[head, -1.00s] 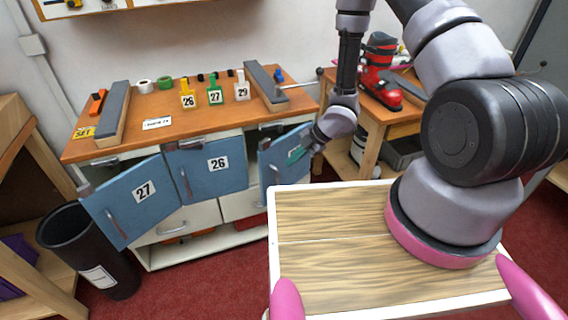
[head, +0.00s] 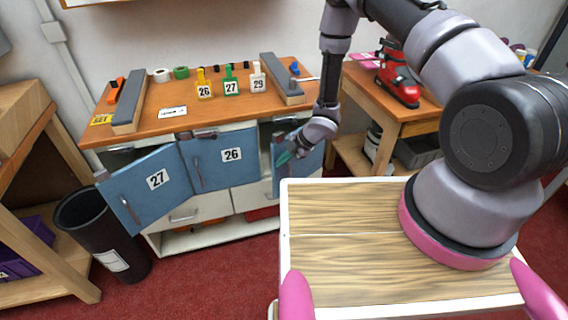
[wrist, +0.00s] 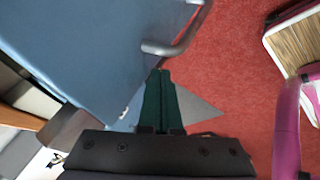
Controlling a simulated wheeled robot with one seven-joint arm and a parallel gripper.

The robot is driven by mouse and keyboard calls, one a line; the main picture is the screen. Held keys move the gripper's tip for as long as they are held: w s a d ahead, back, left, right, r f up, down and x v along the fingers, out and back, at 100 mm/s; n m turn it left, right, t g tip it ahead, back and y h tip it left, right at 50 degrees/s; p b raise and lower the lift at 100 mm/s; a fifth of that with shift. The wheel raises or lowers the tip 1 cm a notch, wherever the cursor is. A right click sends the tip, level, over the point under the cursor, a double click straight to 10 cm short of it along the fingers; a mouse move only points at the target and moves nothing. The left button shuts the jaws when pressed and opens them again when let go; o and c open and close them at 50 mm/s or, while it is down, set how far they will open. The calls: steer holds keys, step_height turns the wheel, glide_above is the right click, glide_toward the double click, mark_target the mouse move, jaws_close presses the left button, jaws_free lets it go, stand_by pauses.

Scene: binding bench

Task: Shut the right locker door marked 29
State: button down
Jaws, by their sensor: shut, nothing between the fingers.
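The right locker door (head: 312,163) is blue and stands open at the right end of the cabinet. My arm covers part of it, and I cannot read its number. My gripper (head: 284,159) is in front of this door near its handle, with dark green fingers shut and empty. In the wrist view the closed fingertips (wrist: 159,73) lie just below the grey handle (wrist: 175,45) of a blue door (wrist: 85,45). I cannot tell whether they touch it.
A black bin (head: 100,235) stands at the left. The bench top (head: 165,128) holds tags 26, 27 and 29. My wood-topped deck (head: 350,215) is in front. Red floor lies between.

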steer(key=w+a+m+t, duration=0.2)
steer(key=w+a+m, duration=0.2)
steer(key=w, duration=0.3)
steer(key=shift+w+a+h, duration=0.35)
steer(key=shift+a+h, duration=0.05)
steer(key=shift+a, duration=0.4)
